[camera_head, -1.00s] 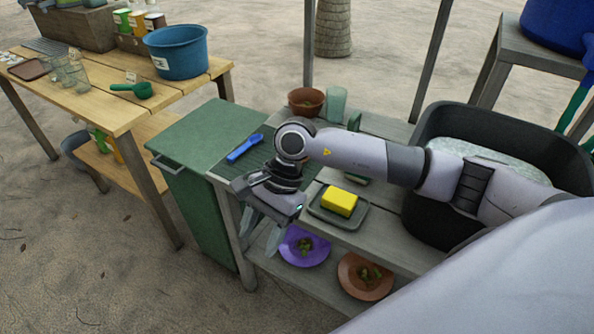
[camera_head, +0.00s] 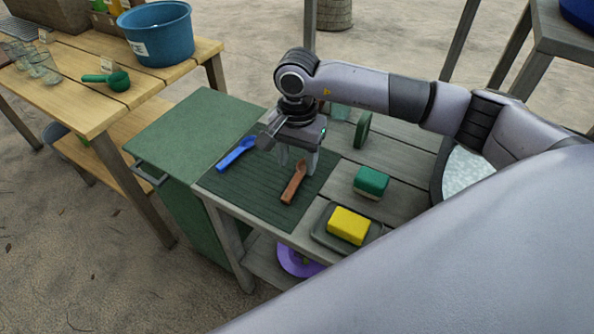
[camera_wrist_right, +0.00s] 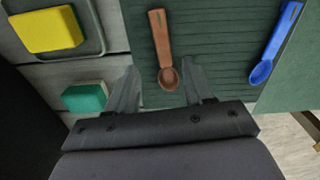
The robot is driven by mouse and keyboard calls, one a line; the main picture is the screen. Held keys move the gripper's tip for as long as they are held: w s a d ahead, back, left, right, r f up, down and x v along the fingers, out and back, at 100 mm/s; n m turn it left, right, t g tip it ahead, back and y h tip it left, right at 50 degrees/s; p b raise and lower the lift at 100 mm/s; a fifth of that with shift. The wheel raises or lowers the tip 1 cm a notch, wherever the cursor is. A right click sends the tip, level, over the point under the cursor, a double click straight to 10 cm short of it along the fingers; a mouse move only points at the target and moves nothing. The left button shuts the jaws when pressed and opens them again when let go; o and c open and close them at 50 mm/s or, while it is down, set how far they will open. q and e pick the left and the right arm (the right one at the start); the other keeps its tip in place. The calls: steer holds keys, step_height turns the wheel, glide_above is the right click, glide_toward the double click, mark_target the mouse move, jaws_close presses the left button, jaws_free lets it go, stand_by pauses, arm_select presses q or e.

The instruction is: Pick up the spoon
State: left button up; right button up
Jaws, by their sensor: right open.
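A brown spoon (camera_head: 293,184) lies on the dark green ribbed mat (camera_head: 262,203), its bowl toward my right gripper (camera_head: 299,172). A blue spoon (camera_head: 236,155) lies on the same mat to its left. My right gripper is open and empty, pointing down above the mat. In the right wrist view the brown spoon (camera_wrist_right: 162,50) has its bowl between the two fingertips (camera_wrist_right: 165,82), and the blue spoon (camera_wrist_right: 274,43) lies off to the right. Whether the fingers touch the mat cannot be told. My left gripper is not in view.
A yellow sponge (camera_head: 349,225) sits in a grey tray (camera_head: 318,237). A green sponge (camera_head: 371,181) lies behind it. A green cabinet top (camera_head: 196,130) adjoins the mat at left. A wooden table holds a blue tub (camera_head: 159,38) and a green scoop (camera_head: 118,80).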

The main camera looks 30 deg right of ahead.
mark_target(296, 180)
steer(key=f, duration=0.6)
steer(key=shift+w, duration=0.35)
steer(key=shift+d, duration=0.1)
jaws_close()
